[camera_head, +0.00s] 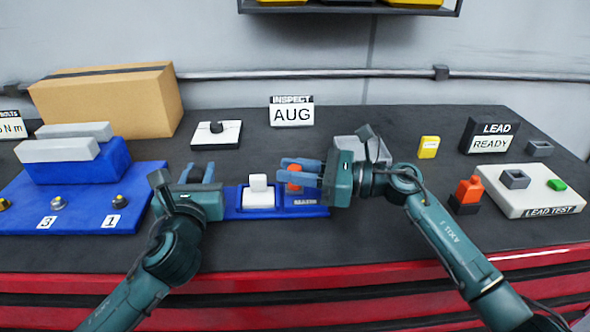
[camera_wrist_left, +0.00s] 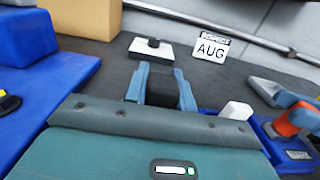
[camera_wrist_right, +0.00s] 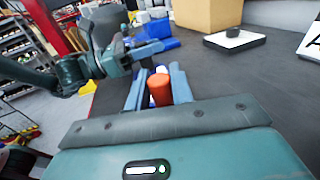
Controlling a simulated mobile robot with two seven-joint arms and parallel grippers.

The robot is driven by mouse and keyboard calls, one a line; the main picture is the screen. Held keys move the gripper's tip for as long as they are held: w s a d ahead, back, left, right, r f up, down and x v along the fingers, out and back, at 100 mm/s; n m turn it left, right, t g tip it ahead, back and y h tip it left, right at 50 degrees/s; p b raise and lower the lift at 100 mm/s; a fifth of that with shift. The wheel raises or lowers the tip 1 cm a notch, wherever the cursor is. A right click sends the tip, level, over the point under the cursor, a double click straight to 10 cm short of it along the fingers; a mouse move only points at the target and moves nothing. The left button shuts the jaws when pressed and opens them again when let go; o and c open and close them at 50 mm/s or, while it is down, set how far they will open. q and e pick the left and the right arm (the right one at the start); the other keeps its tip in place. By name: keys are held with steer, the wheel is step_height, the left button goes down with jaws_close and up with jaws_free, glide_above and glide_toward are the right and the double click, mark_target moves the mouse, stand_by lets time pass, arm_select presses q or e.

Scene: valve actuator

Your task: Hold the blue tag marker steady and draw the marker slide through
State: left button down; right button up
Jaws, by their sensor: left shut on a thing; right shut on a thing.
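The blue tag marker (camera_head: 233,212) lies low on the dark bench in the middle of the head view. A white block with a raised white knob (camera_head: 258,182) sits in its middle. My left gripper (camera_head: 197,170) is at its left end, shut on a dark block (camera_wrist_left: 163,92) that shows between its fingers in the left wrist view. My right gripper (camera_head: 283,170) reaches in from the right, shut on an orange knob (camera_head: 294,182) at the marker's right part. The knob also shows between the fingers in the right wrist view (camera_wrist_right: 159,89). The left end is partly hidden.
A blue board (camera_head: 85,225) with several small knobs stands left, and a cardboard box (camera_head: 105,100) behind it. A white pad (camera_head: 217,134) and an AUG sign (camera_head: 292,113) stand behind the marker. A white LEAD TEST board (camera_head: 490,200) and an orange part (camera_head: 469,190) are right.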

mark_target(300, 168)
jaws_close()
steer(key=shift+d, duration=0.15)
steer(key=d, duration=0.3)
steer(key=shift+w+d, duration=0.3)
steer(key=shift+d, duration=0.1)
steer(key=o, duration=0.8)
jaws_free()
steer(key=shift+a, duration=0.1)
step_height(300, 168, up, 10)
